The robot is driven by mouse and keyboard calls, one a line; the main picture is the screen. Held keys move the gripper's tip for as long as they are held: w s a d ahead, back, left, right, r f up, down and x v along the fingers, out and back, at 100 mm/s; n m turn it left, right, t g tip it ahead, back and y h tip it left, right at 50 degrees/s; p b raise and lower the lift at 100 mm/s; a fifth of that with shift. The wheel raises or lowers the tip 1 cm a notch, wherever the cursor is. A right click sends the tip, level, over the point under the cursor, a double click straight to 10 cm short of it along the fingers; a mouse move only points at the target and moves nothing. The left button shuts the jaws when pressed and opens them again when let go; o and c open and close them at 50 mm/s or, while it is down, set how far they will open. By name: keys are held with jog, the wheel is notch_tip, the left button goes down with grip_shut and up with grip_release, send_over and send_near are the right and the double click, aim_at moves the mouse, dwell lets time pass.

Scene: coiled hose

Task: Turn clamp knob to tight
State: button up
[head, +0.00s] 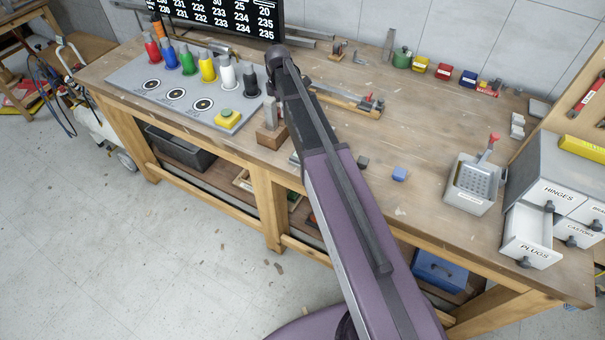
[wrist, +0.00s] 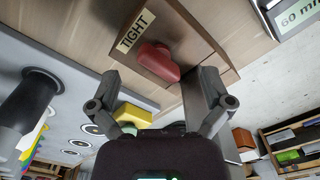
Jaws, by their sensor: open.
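In the wrist view a red clamp knob (wrist: 158,64) sticks out from a brown wooden block (wrist: 185,45). A pale label reading TIGHT (wrist: 134,30) is on the block, up and left of the knob. My gripper (wrist: 160,76) is open and empty, one finger to each side and slightly short of the knob, with visible gaps. The knob looks elongated and slanted. Any mark for another knob position is not seen. In the head view my arm covers the gripper and the knob.
A wooden block (head: 271,136) stands beside my arm. A blue cube (head: 399,174), a grey container (head: 470,187) and labelled drawers (head: 555,193) are to the right.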

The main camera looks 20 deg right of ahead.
jog(key=shift+r+p, duration=6.2)
jog(key=shift+r, duration=0.4)
jog(key=s+f+m+b, duration=0.9)
jog(key=s, duration=0.4)
jog(key=s+f+m+b, duration=0.8)
jog(key=s+f+b, duration=0.1)
jog(key=s, duration=0.4)
jog(key=shift+s+m, duration=0.15)
jog(key=shift+m, duration=0.25)
jog(key=shift+f, duration=0.1)
